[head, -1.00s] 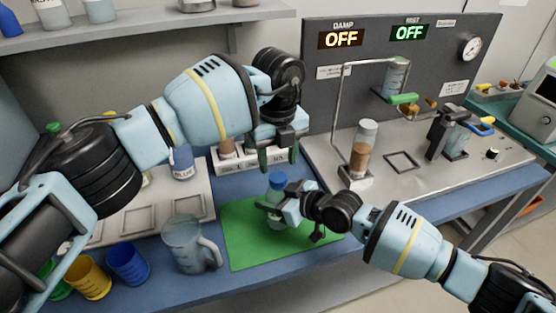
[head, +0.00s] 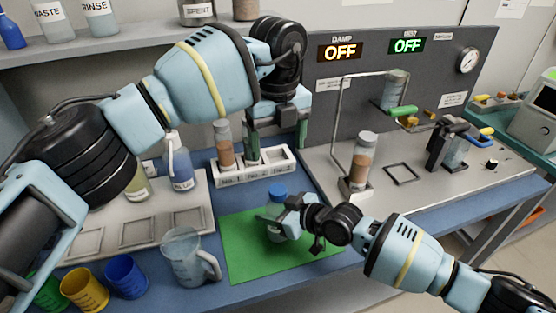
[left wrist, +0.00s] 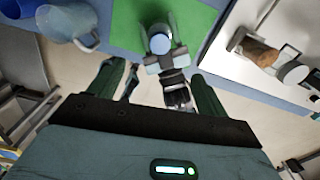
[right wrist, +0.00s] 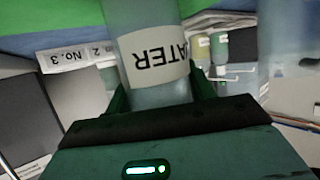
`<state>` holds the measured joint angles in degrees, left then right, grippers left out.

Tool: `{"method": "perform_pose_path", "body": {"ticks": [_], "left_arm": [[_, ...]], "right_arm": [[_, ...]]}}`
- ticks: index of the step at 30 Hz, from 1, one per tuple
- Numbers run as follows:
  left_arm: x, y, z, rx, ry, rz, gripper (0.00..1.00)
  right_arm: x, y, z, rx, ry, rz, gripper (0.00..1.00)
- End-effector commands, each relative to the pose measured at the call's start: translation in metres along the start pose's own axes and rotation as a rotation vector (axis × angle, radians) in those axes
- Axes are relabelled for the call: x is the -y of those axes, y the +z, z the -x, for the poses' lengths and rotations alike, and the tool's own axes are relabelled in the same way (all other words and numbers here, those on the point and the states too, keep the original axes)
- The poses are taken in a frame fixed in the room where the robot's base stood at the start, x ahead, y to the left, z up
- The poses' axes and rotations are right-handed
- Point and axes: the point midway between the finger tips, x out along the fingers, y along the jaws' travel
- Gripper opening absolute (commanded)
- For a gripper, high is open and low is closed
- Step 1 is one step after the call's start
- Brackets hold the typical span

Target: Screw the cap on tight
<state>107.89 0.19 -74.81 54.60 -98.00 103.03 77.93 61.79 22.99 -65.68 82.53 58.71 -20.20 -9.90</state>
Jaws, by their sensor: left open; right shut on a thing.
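A clear bottle (head: 275,210) with a blue cap (head: 278,189) stands on the green mat (head: 238,236). The cap sits on the bottle's mouth; how tight it is cannot be seen. My right gripper (head: 285,221) is shut on the bottle's body from the right. In the right wrist view the bottle (right wrist: 142,22) is between the fingers, its label ending in "ATER". In the left wrist view the cap (left wrist: 160,43) shows beyond the open fingers (left wrist: 160,88).
A clear jug (head: 186,258) stands left of the mat, with coloured cups (head: 126,277) beside it. A white rack (head: 275,170) holding a brown-filled vial (head: 224,145) is behind the mat. A grey apparatus with another vial (head: 363,162) stands to the right.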

Motion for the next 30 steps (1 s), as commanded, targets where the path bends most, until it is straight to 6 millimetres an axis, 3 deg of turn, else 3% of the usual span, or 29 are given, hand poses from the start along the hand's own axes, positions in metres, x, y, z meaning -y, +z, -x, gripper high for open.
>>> {"method": "perform_pose_path", "body": {"ticks": [3,9,20,21,27,30], "left_arm": [[0.001,0.000,0.021,0.002,-0.001,-0.001,0.77],[0.000,0.000,0.042,0.000,0.000,-0.001,0.77],[0.000,0.000,0.047,-0.001,0.001,-0.001,0.77],[0.000,0.000,0.046,-0.001,0.000,-0.001,0.77],[0.000,0.000,0.046,0.000,0.001,-0.001,0.77],[0.000,0.000,0.046,0.000,0.001,-0.001,0.77]], "right_arm": [[0.000,0.000,0.000,0.001,0.000,-0.001,0.00],[0.000,0.000,0.000,0.000,0.000,-0.001,0.00],[0.000,0.000,0.000,0.001,0.000,-0.001,0.00],[0.000,0.000,0.000,0.001,0.000,-0.001,0.55],[0.000,0.000,0.000,0.000,0.000,-0.001,0.80],[0.000,0.000,0.000,0.000,0.000,0.000,0.80]]}}
